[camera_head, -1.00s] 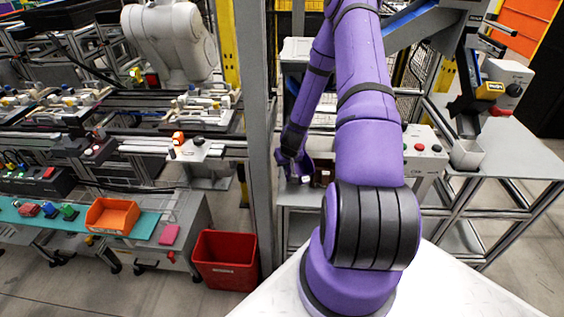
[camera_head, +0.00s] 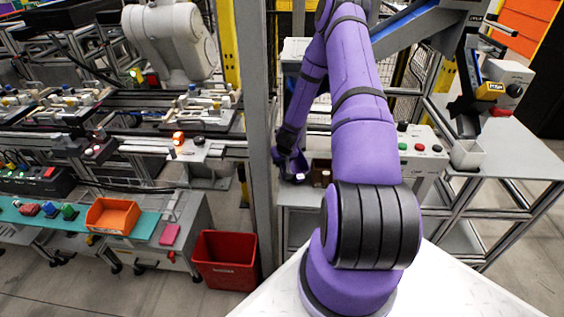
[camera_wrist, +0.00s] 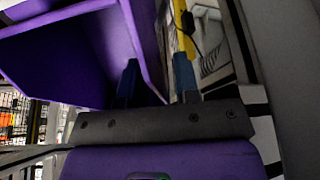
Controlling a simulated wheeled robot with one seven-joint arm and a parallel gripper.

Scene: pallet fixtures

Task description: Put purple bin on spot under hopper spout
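The purple bin (camera_head: 287,165) is small in the head view, at the end of my arm beside the upright grey post. In the wrist view the purple bin (camera_wrist: 55,60) fills the upper left, open side facing the camera and tilted in the picture. My gripper (camera_wrist: 157,80) has one dark finger inside the bin and the other outside it, with a bin wall between them. It appears to be holding that wall, though the contact is partly hidden. In the head view my gripper (camera_head: 291,143) is small and dark. A dark spout-like fixture (camera_head: 468,100) stands at right above a pale cup (camera_head: 467,154).
A grey bench (camera_head: 295,196) lies below the bin, with a brown block (camera_head: 321,172) close to it. A control box (camera_head: 420,150) with buttons stands right of my arm. The grey post (camera_head: 254,120) is a close obstacle on the left. A red crate (camera_head: 225,260) is on the floor.

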